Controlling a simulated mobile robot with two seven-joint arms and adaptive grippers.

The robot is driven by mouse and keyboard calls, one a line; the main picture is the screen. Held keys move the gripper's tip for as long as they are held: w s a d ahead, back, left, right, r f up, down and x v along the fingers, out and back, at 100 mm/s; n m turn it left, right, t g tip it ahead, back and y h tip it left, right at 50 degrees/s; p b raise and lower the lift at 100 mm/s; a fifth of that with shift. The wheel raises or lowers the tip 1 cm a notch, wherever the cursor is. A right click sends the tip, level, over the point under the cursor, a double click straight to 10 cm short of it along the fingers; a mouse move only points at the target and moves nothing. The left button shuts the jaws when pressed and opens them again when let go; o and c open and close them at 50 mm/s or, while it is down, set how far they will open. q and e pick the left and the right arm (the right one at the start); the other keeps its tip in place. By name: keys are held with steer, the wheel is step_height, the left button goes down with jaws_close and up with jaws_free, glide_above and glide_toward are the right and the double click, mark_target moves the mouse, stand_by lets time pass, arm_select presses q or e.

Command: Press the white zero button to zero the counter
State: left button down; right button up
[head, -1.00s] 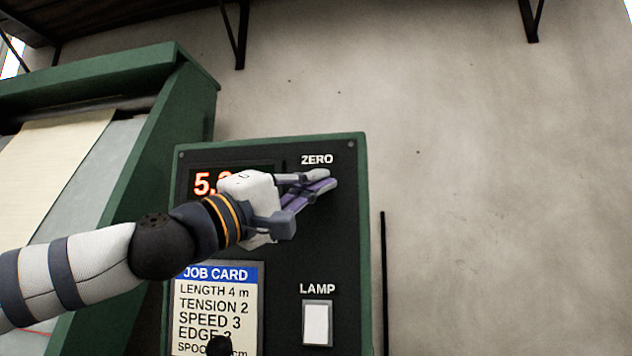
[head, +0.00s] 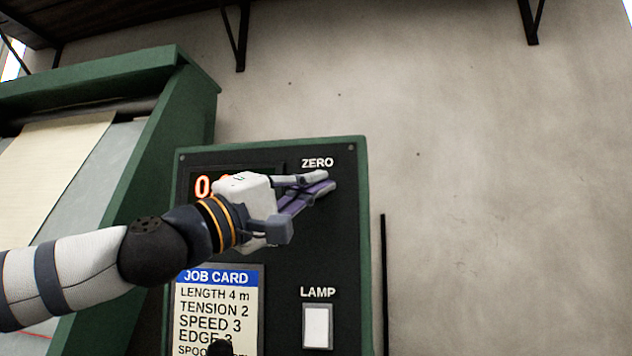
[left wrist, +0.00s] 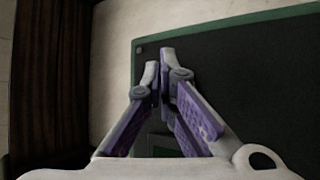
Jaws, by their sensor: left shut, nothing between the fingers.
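The control panel (head: 348,235) is dark with a green frame and stands upright against the wall. The word ZERO (head: 317,162) is at its upper right. The zero button itself is hidden behind my left gripper (head: 330,182), whose fingertips are just under that word. The left gripper is shut and empty; its closed fingers also show in the left wrist view (left wrist: 160,62). Whether the fingertips touch the button cannot be told. The red counter display (head: 203,187) shows a leading 0; its other digits are covered by the gripper. My right gripper is not in view.
A white lamp button (head: 317,327) sits lower on the panel under the word LAMP. A job card (head: 215,310) is at the panel's lower left. A green machine frame with pale cloth (head: 60,150) stands at the left.

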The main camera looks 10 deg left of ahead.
arm_select(q)
steer(key=s+p, duration=0.1)
steer(key=s, duration=0.4)
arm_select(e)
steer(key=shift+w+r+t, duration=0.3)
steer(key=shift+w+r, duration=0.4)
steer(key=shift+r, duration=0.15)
